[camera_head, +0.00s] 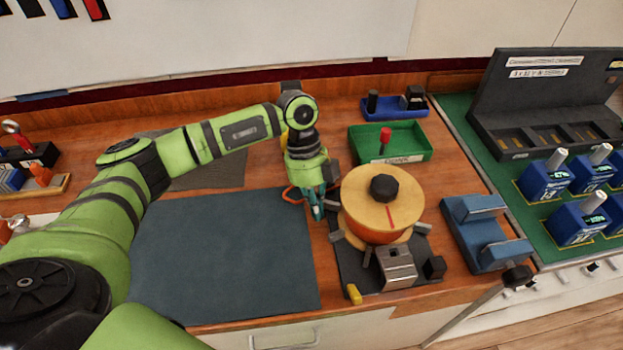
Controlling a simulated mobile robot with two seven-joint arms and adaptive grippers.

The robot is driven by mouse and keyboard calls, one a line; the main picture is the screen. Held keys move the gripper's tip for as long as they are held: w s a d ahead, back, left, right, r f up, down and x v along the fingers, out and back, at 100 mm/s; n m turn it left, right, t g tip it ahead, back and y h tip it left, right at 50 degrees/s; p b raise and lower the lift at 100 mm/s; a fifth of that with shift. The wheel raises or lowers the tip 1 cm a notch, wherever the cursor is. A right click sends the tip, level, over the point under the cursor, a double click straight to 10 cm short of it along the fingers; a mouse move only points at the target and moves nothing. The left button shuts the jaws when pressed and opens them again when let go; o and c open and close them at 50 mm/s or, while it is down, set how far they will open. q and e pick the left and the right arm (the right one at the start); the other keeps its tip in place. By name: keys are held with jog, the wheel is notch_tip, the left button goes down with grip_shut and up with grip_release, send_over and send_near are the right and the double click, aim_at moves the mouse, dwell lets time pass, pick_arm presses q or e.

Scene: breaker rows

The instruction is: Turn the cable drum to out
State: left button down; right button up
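The cable drum (405,188) is a wooden spool with a tan top flange, a black hub knob and a red line on the flange running toward the front right. Orange cable is wound below the flange. It stands on a dark base plate (345,262) with grey blocks around it. My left gripper (318,212) points down just left of the drum, close to its rim. I cannot tell whether it touches the drum or whether its fingers are apart. An orange loop shows beside the gripper. No "out" label is readable. My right gripper is not in view.
A dark mat (225,260) lies left of the drum. A green tray (420,154) with a red-topped post and a blue tray (392,110) stand behind it. A blue vise (472,238) is to the right. Several blue breakers (546,180) stand on a green mat farther right.

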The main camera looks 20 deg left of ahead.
pick_arm(q)
jog(key=shift+s+d+r+p, duration=0.15)
jog(key=shift+s+d+p, duration=0.1)
jog(key=shift+s+d, duration=0.35)
jog(key=shift+s+d+r+p, duration=0.1)
jog(key=shift+s+d+p, duration=0.2)
jog(key=shift+d, duration=0.45)
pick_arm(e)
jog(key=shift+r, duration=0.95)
pick_arm(q)
jog(key=shift+f, duration=0.1)
jog(key=shift+s, duration=0.1)
jog(key=shift+s+d+p, duration=0.35)
jog(key=shift+s+d, duration=0.2)
jog(key=shift+d, duration=0.1)
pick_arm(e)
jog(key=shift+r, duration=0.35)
